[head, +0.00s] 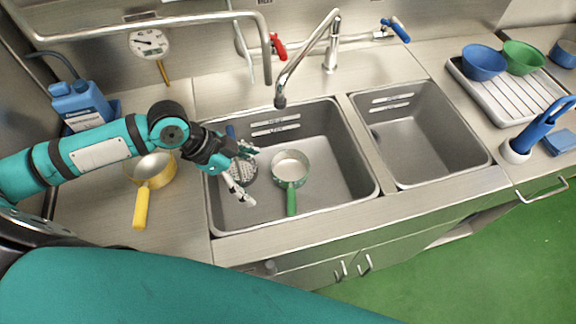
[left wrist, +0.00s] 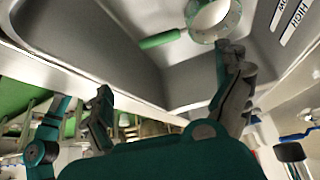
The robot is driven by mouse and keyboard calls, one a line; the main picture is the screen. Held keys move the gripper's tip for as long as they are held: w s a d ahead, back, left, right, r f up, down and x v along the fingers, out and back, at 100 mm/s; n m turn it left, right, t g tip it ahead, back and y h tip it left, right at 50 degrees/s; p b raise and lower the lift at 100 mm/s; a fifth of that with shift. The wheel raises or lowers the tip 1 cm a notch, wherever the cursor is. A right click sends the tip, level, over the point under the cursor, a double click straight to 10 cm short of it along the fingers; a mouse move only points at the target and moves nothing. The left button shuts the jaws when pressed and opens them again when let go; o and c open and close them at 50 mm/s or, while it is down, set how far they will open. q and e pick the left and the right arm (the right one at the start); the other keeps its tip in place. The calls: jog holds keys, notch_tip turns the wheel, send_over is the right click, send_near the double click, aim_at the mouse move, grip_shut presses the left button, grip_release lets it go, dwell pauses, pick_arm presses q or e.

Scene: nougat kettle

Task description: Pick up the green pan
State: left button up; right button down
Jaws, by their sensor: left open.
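The green pan (head: 290,168) sits in the left sink basin, its green handle pointing toward the front edge of the sink. It also shows at the top of the left wrist view (left wrist: 213,20), with its handle pointing left. My left gripper (head: 248,175) is open and empty over the left part of the same basin, to the left of the pan and apart from it. In the left wrist view its two fingers (left wrist: 168,100) are spread wide. My right gripper is not in view.
A yellow pan (head: 152,172) stands on the counter left of the sink, partly behind my left arm. The faucet (head: 312,55) hangs over the left basin's back. The right basin (head: 425,135) is empty. A rack (head: 500,95) with blue and green bowls stands right.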

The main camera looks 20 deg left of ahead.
pick_arm(q)
send_near(292, 202)
jog(key=p+x, duration=0.3)
jog(key=x, duration=0.5)
jog(key=shift+f, duration=0.1)
jog(key=shift+d+f, duration=0.15)
jog(key=shift+f, duration=0.1)
jog(key=c, duration=1)
jog(key=shift+w+r, duration=0.1)
jog(key=shift+r, duration=0.05)
jog(key=c, duration=0.3)
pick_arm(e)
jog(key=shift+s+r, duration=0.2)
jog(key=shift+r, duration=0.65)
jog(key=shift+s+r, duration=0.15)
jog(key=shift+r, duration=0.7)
